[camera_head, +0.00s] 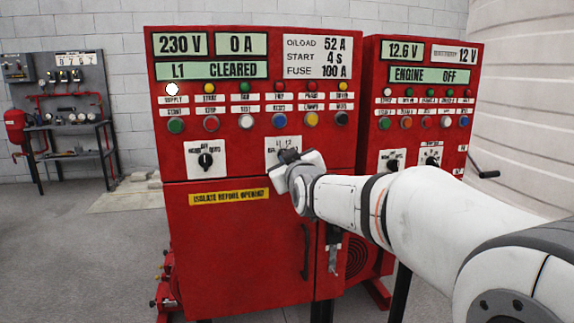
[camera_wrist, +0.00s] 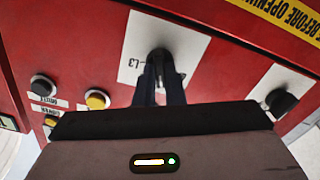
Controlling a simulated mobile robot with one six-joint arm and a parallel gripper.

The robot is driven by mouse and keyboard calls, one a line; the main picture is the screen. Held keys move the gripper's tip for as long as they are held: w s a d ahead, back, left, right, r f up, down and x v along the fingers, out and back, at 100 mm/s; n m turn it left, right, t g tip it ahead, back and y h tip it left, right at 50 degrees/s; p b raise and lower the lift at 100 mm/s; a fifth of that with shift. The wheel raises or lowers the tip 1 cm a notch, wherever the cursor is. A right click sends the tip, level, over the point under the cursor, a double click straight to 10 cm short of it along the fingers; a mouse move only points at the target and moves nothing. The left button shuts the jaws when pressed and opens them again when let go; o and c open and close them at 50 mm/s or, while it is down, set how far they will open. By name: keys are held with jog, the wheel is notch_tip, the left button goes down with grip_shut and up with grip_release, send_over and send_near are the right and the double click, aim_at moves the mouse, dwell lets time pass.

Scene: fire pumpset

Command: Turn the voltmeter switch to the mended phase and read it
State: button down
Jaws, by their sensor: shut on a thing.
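The voltmeter switch, a dark knob (camera_wrist: 159,56) on a white plate, sits on the red pump panel; in the head view its plate (camera_head: 271,144) carries small phase marks. An "L3" mark shows in the wrist view. My gripper (camera_wrist: 161,74) is shut on the knob, its dark fingers either side of it. In the head view my gripper (camera_head: 286,158) covers most of the knob, so its pointing is hidden. The voltmeter display (camera_head: 180,44) reads 230 V. The message display (camera_head: 212,70) reads "L1 CLEARED".
The ammeter display (camera_head: 241,44) reads 0 A. A second black selector (camera_head: 205,161) sits left of my gripper. Rows of lamps and buttons (camera_head: 246,121) lie above. A second red panel (camera_head: 425,60) stands right, reading "ENGINE OFF". A cabinet door handle (camera_head: 306,252) is below.

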jog(key=shift+f, duration=0.2)
jog(key=c, duration=1.5)
grip_release()
jog(key=shift+r, duration=0.15)
jog(key=v, duration=0.7)
jog(key=shift+s+d, duration=0.1)
jog(key=shift+s, duration=0.3)
